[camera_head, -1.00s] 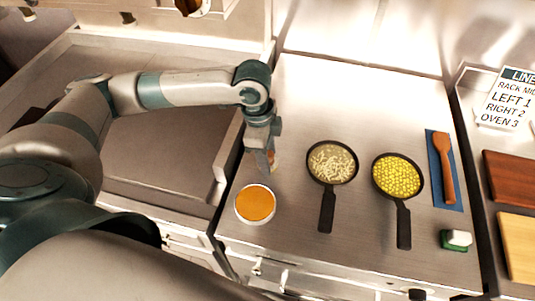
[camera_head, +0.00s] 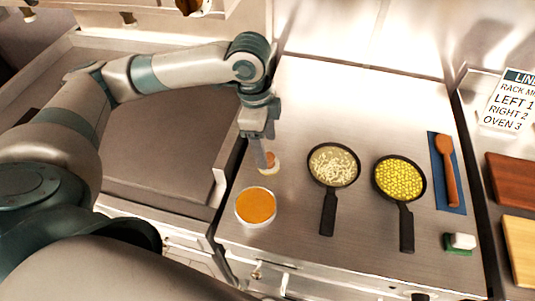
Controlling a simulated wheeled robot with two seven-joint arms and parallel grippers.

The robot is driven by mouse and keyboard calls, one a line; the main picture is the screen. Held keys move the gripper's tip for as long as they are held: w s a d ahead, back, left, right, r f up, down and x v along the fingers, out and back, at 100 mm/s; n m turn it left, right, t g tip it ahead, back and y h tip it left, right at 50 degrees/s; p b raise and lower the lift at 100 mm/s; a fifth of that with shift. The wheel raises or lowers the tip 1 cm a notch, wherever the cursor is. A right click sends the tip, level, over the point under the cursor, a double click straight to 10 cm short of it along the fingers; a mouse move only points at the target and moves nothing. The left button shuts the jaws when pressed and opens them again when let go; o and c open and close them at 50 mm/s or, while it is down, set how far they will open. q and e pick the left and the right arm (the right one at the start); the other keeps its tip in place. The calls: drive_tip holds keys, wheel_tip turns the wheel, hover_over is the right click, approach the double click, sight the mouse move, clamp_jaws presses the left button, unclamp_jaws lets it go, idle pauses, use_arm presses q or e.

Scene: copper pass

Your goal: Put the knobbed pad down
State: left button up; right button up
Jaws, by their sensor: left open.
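The knobbed pad (camera_head: 269,170) is a small pale disc with a brown knob, resting on the steel counter (camera_head: 296,105) behind the orange-filled pot. My left gripper (camera_head: 266,158) is open, right above the pad, with its fingers near the knob. Whether a finger touches the knob I cannot tell. Part of the pad is hidden by the fingers. My right gripper is not in view.
A pot of orange contents (camera_head: 256,206) stands just in front of the pad. Two pans, one with pale strips (camera_head: 333,165) and one with yellow pieces (camera_head: 399,179), stand to the right. A wooden spoon (camera_head: 447,170) lies on a blue cloth.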

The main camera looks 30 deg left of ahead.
use_arm(q)
wheel_tip(320, 180, up, 6)
drive_tip(key=shift+a+r+b, duration=0.25)
drive_tip(key=shift+a+b, duration=0.1)
drive_tip(key=shift+a, duration=0.05)
drive_tip(key=shift+s, duration=0.1)
idle(0.5)
